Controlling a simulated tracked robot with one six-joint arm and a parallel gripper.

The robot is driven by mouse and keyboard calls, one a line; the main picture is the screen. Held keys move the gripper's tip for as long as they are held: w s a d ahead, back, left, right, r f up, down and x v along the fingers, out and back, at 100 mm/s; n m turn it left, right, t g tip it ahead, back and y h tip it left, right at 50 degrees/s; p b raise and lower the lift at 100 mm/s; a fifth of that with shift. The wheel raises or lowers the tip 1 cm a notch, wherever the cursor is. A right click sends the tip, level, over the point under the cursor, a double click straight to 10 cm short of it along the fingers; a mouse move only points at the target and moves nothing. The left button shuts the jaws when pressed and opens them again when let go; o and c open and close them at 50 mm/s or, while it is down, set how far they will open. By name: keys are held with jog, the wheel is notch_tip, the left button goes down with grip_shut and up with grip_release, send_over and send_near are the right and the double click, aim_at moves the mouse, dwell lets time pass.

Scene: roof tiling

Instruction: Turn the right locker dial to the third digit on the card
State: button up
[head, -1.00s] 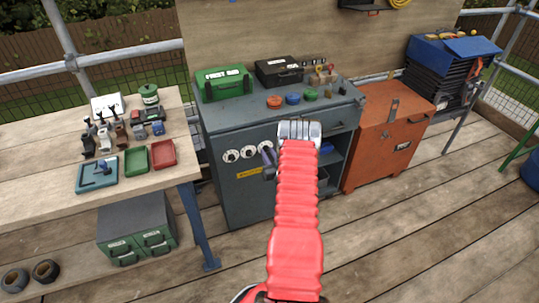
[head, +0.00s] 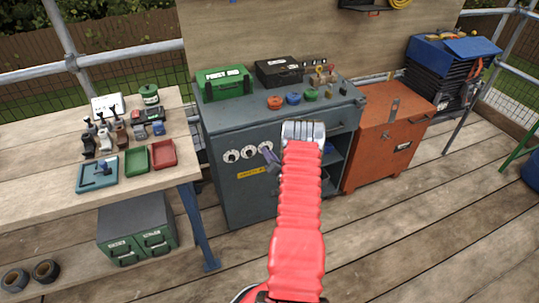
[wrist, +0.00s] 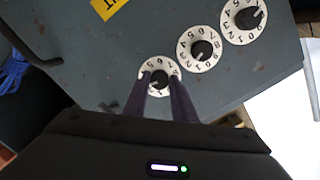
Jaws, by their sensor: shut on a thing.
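The grey-blue locker (head: 240,200) stands in the middle of the head view, with a row of white numbered dials on its front. The right dial (head: 265,147) is the one nearest my gripper (head: 268,155). In the wrist view, the picture is turned over, so the right dial (wrist: 149,69) appears lowest and leftmost. My gripper (wrist: 160,82) has its two dark fingers on either side of that dial's black knob (wrist: 160,76), shut on it. The middle dial (wrist: 186,44) and left dial (wrist: 230,28) are free. The digit card cannot be made out.
A yellow label (head: 250,172) is on the locker front below the dials. A wooden workbench (head: 60,185) with small tools and trays stands at the left. An orange cabinet (head: 375,160) stands close on the right. The deck in front is open.

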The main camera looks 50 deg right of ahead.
jog(key=shift+s+d+r, duration=0.2)
jog(key=shift+d, duration=0.2)
jog(key=o, duration=1)
jog(key=shift+w+a+f, duration=0.1)
jog(key=shift+a, duration=0.15)
jog(key=shift+o, duration=0.2)
jog(key=f+v, duration=0.1)
jog(key=v, duration=1.2)
jog(key=shift+s+a+r, duration=0.2)
jog(key=shift+s+r, duration=0.2)
jog(key=shift+r, duration=0.1)
